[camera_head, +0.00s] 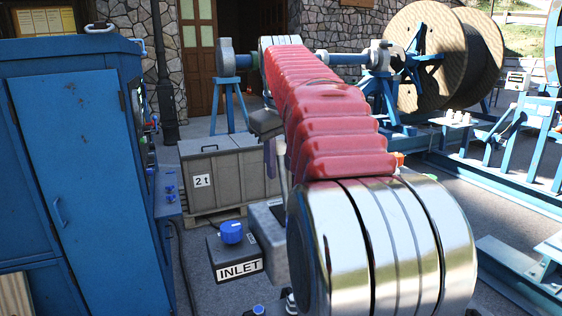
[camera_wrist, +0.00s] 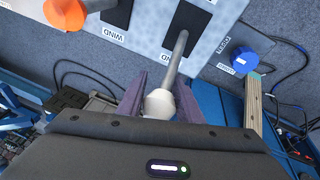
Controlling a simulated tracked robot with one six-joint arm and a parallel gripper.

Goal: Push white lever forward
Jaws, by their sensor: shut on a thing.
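The white lever's pale round knob (camera_wrist: 160,104) sits between the purple fingers of my gripper (camera_wrist: 160,100) in the wrist view. The fingers are shut on it, one on each side. The grey lever shaft (camera_wrist: 175,62) rises in the picture from the knob to a dark slot in a light grey control box (camera_wrist: 150,38). In the head view my gripper (camera_head: 272,157) is partly hidden by my red-sleeved arm. The control box also shows there (camera_head: 266,236), beside the arm.
An orange-knobbed lever (camera_wrist: 66,14) is left of the white lever, by a WIND label. A blue knob (camera_wrist: 245,58) on the INLET box (camera_head: 222,262) is to the right. A blue cabinet (camera_head: 80,140) stands left; a 2 t crate (camera_head: 225,178) stands behind. Cables lie on the floor.

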